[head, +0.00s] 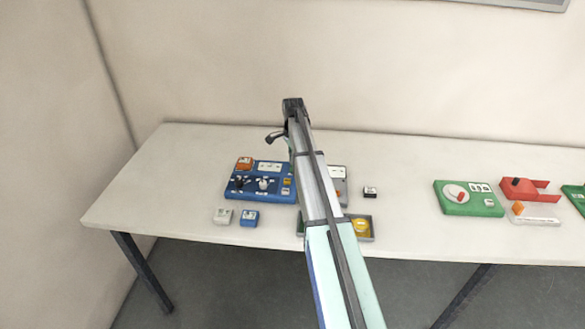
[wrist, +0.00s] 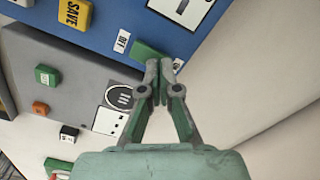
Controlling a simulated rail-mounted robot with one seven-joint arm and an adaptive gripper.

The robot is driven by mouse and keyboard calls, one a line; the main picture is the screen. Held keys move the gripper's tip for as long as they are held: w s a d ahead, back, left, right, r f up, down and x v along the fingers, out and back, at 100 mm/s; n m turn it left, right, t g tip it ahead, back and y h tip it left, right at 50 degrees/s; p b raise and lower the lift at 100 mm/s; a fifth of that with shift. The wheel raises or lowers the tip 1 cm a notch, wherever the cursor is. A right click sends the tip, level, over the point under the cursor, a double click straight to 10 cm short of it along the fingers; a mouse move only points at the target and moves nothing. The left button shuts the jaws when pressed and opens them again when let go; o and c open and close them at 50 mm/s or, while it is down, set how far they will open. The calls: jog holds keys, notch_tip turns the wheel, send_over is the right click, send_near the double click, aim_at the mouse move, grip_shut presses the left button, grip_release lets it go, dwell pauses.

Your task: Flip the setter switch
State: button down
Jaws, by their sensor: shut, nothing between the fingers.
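A green switch (wrist: 148,50) sits on the blue panel (wrist: 215,40) in the wrist view, between an OFF label (wrist: 123,41) and a small label partly behind a fingertip. Which switch is the setter switch cannot be read. My gripper (wrist: 158,72) is shut and empty, its fingertips at the near edge of the green switch. Whether they touch it is unclear. In the head view the blue panel (head: 232,193) stands on the table, with its right side behind my arm. The green switch cannot be made out there.
A grey panel (wrist: 85,75) with green and orange buttons adjoins the blue panel. White (head: 223,216) and blue (head: 249,218) blocks lie in front. A black block (head: 370,192) and green device (head: 468,208) stand right. The table's left end (head: 125,205) is clear.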

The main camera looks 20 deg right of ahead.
jog(key=shift+f, duration=0.5)
dwell(0.3)
jog(key=shift+r+p, duration=1.65)
jog(key=shift+r, duration=1.9)
